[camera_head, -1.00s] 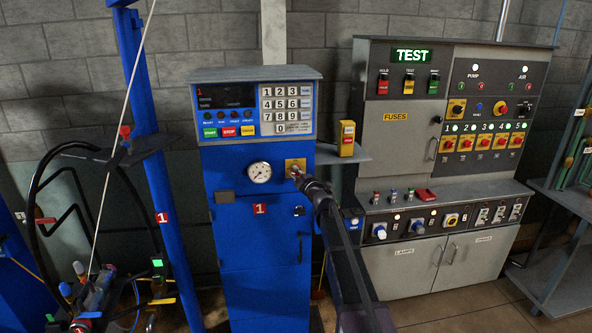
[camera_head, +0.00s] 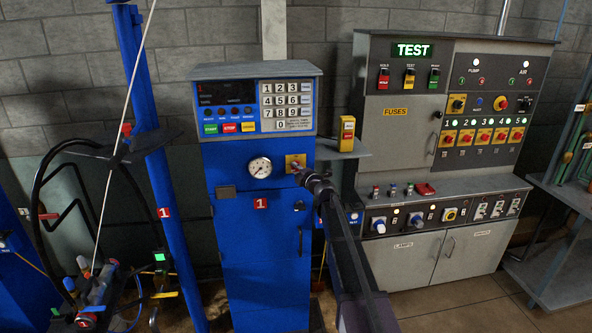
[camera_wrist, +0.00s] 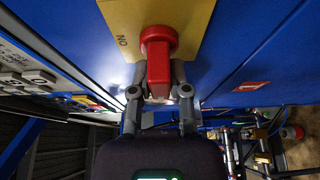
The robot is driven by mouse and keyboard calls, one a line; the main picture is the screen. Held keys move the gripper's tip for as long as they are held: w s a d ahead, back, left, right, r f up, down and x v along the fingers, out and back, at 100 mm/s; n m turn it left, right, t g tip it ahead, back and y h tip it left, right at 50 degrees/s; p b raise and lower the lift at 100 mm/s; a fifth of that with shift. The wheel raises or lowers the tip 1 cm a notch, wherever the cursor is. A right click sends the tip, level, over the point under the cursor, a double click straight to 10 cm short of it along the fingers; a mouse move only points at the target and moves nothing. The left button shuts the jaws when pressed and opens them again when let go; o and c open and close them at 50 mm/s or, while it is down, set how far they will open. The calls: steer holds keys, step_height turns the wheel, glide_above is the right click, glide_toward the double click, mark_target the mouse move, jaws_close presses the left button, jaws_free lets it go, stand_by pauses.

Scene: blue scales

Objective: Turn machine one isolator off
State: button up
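Machine one is a blue cabinet (camera_head: 258,270) marked with a red "1" label. Its isolator is a red knob with a bar handle (camera_wrist: 158,62) on a yellow plate (camera_wrist: 196,22), with "ON" printed beside the knob in the wrist view. In the head view the plate (camera_head: 292,160) is to the right of the gauge, partly hidden by my gripper (camera_head: 299,172). In the wrist view my gripper (camera_wrist: 160,88) has one finger on each side of the bar, and they appear to touch it. The bar points down toward my gripper.
A round gauge (camera_head: 259,168) is just left of the isolator. A keypad panel (camera_head: 252,110) is above it. A small shelf with a yellow box (camera_head: 347,133) projects at right. A grey test console (camera_head: 433,230) stands further right. Floor shows at lower right.

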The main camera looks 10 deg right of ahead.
steer(key=o, duration=0.4)
steer(key=shift+o, duration=0.2)
steer(key=shift+s, duration=0.1)
steer(key=v, duration=1.2)
